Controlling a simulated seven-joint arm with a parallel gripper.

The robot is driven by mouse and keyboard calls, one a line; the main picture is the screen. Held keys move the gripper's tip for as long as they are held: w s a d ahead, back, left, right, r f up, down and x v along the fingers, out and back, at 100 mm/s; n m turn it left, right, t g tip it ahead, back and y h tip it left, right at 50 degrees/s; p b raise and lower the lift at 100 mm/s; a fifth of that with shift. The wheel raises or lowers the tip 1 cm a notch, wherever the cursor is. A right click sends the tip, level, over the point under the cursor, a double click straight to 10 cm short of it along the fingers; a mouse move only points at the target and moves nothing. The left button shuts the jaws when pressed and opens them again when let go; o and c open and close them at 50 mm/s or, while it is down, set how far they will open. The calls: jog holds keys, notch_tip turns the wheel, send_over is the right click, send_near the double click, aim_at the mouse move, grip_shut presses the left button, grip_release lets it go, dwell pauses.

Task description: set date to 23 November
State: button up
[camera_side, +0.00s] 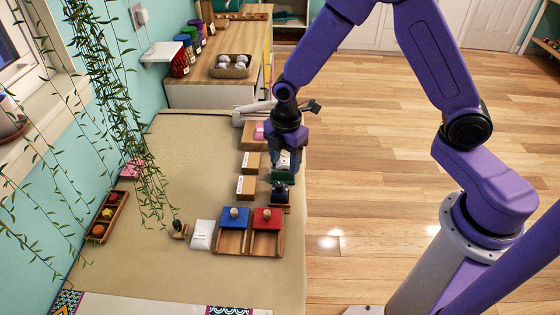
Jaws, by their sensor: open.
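My gripper (285,160) points down over the right edge of the cloth-covered table, with its jaws open. A small white-faced piece shows between or just behind the fingers; I cannot tell whether they touch it. A green piece (284,177) is right below the fingertips, and a dark blue piece (280,193) stands just in front of it on a wooden base (279,208). To their left are two wooden blocks (251,162) (246,187) with small white labels. Any date or month lettering is too small to read.
Two wooden boxes with a blue lid (235,217) and a red lid (267,217) stand in front. A white card (202,234) lies to their left, beside a small stamp-like object (179,229). A wooden tray (108,217) is at far left. The table's middle is clear; vines hang at left.

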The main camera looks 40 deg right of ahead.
jog(key=n, duration=0.1)
send_over(280, 184)
notch_tip(280, 184, down, 4)
jog(key=shift+f, duration=2.95)
jog(key=shift+f, duration=1.3)
jog(key=shift+r, duration=0.1)
